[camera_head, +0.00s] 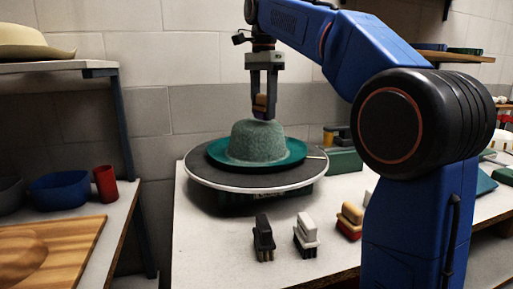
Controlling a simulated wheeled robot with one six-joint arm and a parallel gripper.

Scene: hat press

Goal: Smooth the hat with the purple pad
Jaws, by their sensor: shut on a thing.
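A green felt hat (256,145) with a flat teal brim sits crown up on a dark round turntable (203,174) on the white table. My gripper (262,104) points down above the crown. It is shut on the purple pad (261,114), which has a tan wooden grip. The pad's small dark purple underside is at the top of the crown; I cannot tell whether it touches the felt.
A black brush (264,238), a white brush (306,234) and a red-and-yellow pad (350,220) stand at the table's front. Green boxes (345,160) are at right. A left shelf holds a cream hat (30,44); below are a blue bowl (61,190) and red cup (106,184).

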